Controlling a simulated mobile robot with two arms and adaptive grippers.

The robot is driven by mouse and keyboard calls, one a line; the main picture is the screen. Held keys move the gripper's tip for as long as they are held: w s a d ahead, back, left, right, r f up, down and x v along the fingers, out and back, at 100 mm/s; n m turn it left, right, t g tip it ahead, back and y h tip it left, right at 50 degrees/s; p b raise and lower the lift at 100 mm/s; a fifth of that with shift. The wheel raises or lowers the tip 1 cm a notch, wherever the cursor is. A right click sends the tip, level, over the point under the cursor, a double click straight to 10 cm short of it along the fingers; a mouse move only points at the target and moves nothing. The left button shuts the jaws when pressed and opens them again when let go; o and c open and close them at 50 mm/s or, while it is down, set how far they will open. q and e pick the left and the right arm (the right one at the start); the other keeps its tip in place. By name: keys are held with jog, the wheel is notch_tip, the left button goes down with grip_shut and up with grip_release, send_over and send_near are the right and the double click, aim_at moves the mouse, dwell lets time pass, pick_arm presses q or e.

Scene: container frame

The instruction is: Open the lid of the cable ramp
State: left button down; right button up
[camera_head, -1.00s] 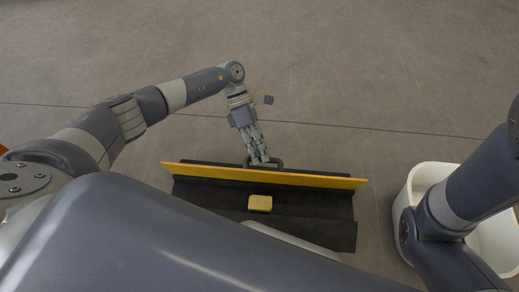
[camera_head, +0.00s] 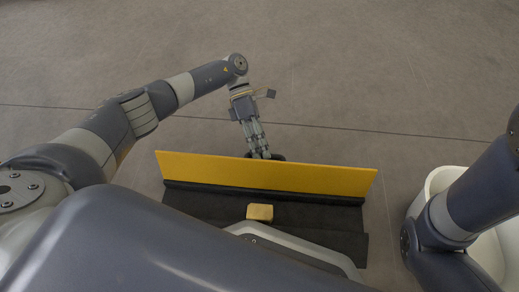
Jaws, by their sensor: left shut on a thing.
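The cable ramp (camera_head: 200,203) is a long black body on the floor in front of me. Its yellow lid (camera_head: 270,175) is raised and tilted, with its broad yellow face turned toward the camera. My left gripper (camera_head: 260,153) is at the lid's far side, near the middle of its upper edge. It is shut on the dark lid handle (camera_head: 279,157), which the lid partly hides. The fingertips are partly hidden too. My right gripper is out of view; only part of that arm shows at the right.
A small yellow block (camera_head: 260,212) lies on the near part of the ramp. A white container (camera_head: 438,181) stands at the right, partly behind my right arm. The floor beyond the ramp is clear.

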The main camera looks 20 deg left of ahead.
pick_arm(q)
jog(key=shift+w+a+f, duration=0.15)
jog(key=shift+a+f, duration=0.1)
jog(key=shift+f, duration=0.4)
jog(key=c, duration=1.6)
grip_release()
jog(key=shift+w+f, duration=0.1)
jog(key=shift+f, duration=0.05)
jog(key=shift+o, duration=0.2)
jog(key=shift+d, duration=0.1)
jog(key=shift+w+r, duration=0.15)
jog(key=shift+r, duration=0.25)
jog(key=v, duration=1.1)
jog(key=shift+a+r, duration=0.3)
jog(key=shift+r, duration=0.05)
jog(key=shift+w, duration=0.1)
